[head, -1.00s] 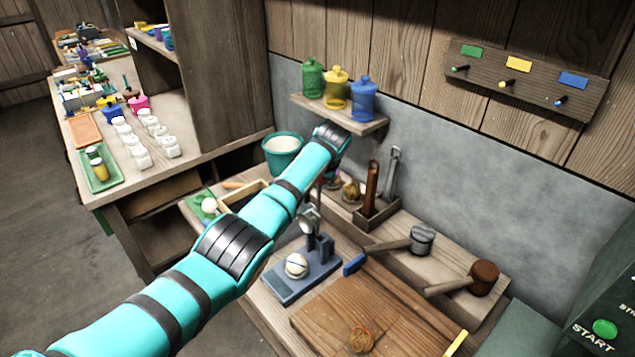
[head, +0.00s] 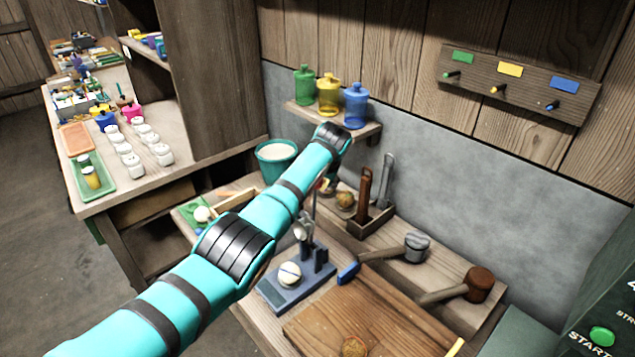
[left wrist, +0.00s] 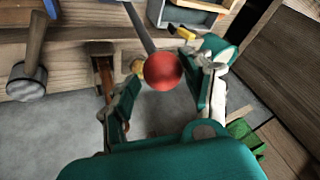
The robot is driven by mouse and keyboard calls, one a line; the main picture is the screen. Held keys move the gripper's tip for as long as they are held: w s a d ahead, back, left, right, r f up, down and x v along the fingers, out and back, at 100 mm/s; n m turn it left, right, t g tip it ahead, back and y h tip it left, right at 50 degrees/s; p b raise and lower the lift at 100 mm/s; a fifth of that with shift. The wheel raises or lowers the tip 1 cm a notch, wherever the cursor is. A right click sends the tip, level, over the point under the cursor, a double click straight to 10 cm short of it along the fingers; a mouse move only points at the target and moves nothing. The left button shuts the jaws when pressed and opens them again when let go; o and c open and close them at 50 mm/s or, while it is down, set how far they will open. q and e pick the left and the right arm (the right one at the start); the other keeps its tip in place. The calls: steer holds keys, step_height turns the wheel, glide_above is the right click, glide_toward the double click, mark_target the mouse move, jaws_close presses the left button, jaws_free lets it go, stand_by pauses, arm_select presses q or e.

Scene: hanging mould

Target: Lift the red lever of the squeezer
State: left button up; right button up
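The squeezer (head: 283,293) stands on the workbench in the head view, with a blue-grey base and a white ball (head: 290,273) on it. Its lever rises steeply behind my left arm, which hides its upper part. In the left wrist view the lever is a grey rod (left wrist: 141,27) ending in a round red knob (left wrist: 163,71). My left gripper (left wrist: 168,80) is open, with one finger on each side of the knob. Gaps show between knob and fingers, so it does not look gripped. My right gripper is in neither view.
A wooden board (head: 375,310) lies right of the squeezer. A grey-headed mallet (head: 417,247) and a brown-headed mallet (head: 478,284) lie behind it. A teal bucket (head: 277,160) and a shelf with coloured jars (head: 328,95) are near my left arm.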

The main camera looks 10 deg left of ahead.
arm_select(q)
steer(key=shift+o, duration=0.2)
steer(key=shift+s+a+f, duration=0.1)
steer(key=shift+f, duration=0.05)
steer(key=shift+a+f, duration=0.1)
steer(key=shift+a, duration=0.05)
steer(key=v, duration=1.2)
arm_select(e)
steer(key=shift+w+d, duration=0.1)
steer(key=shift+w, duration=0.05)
